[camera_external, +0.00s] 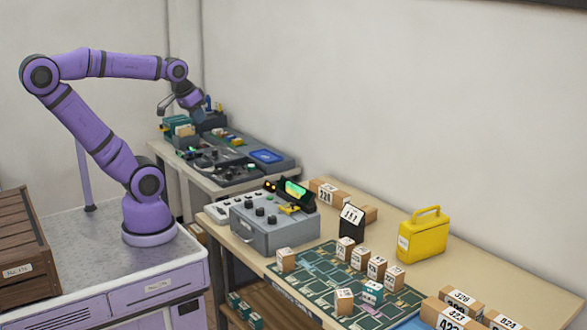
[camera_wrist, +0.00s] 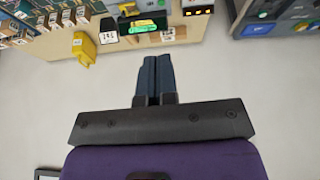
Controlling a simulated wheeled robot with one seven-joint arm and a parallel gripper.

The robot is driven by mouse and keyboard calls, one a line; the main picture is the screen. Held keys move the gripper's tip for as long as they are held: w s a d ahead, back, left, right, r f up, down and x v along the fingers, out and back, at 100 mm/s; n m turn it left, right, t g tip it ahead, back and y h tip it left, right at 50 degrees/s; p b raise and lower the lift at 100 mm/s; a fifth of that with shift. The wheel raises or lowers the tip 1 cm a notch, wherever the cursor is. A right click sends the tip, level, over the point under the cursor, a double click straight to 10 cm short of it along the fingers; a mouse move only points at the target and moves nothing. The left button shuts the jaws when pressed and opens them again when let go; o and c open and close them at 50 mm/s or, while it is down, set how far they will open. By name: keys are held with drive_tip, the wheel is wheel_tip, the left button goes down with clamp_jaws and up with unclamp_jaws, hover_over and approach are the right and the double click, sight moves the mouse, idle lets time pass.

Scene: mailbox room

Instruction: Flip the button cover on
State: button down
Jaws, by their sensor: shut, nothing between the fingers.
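My gripper (camera_external: 207,104) hangs in the air near the back table in the external view, small and partly lost against the dark items behind it. In the wrist view its two dark blue fingers (camera_wrist: 154,80) are together, with nothing between them. A grey control box (camera_external: 268,229) with black knobs, a glowing green display (camera_external: 296,190) and a yellow part (camera_external: 290,208) stands on the front table. Dark control panels (camera_external: 214,162) lie on the back table. I cannot clearly pick out the button cover or its position. My gripper touches no panel in the wrist view.
The front wooden table (camera_external: 480,262) holds a yellow case (camera_external: 423,236), a black numbered holder (camera_external: 351,222) and several small numbered boxes. A blue screen (camera_external: 267,156) lies on the back table. A wall runs behind both tables.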

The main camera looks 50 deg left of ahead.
drive_tip(key=w+d+f+n+g+h, duration=0.1)
drive_tip(key=w+d+n+g, duration=0.15)
drive_tip(key=w, duration=0.55)
drive_tip(key=n+g+h, duration=0.2)
drive_tip(key=n+g, duration=0.2)
drive_tip(key=n, duration=0.6)
hover_over(289, 206)
drive_tip(key=w+a, duration=0.2)
wheel_tip(289, 206, down, 20)
drive_tip(key=f, duration=0.1)
drive_tip(key=shift+r, duration=0.3)
drive_tip(key=shift+f, duration=0.15)
drive_tip(key=x, duration=0.9)
drive_tip(key=shift+a+f, duration=0.1)
drive_tip(key=shift+f, duration=0.3)
